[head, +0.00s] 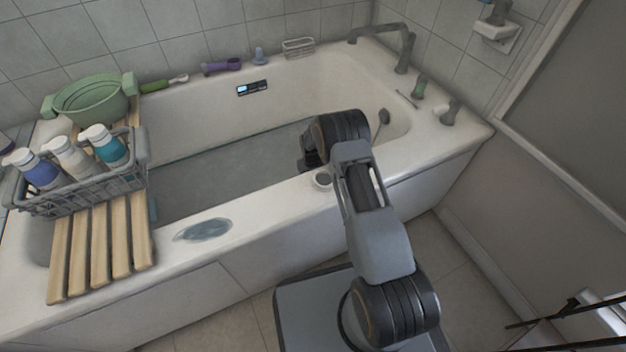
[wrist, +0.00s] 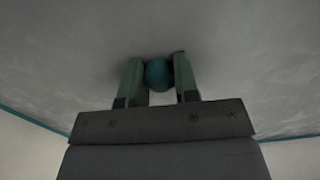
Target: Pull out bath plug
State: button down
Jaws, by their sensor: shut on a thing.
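In the wrist view, a round teal bath plug (wrist: 159,74) sits between the two green fingers of my gripper (wrist: 159,80). The fingers are shut on it, one on each side. A grey surface lies right behind the plug; I cannot tell whether the plug is seated in it or apart from it. In the head view, my arm reaches over the near rim into the white bathtub (head: 440,135). My gripper (head: 308,150) is low inside the tub, partly hidden by my wrist. The plug is hidden in the head view.
A wooden rack (head: 98,250) spans the tub's left end, carrying a wire basket (head: 70,200) of bottles and a green basin (head: 92,97). A tap (head: 402,52) stands at the far right corner.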

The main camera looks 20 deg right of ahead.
jog(key=c, duration=1.4)
grip_release()
grip_shut()
jog(key=shift+r+p, duration=0.3)
jog(key=shift+r, duration=0.2)
jog(key=shift+r+p, duration=0.4)
jog(key=shift+r, duration=0.25)
jog(key=shift+r, duration=0.1)
jog(key=shift+r+p, duration=1.9)
jog(key=shift+r, duration=1.15)
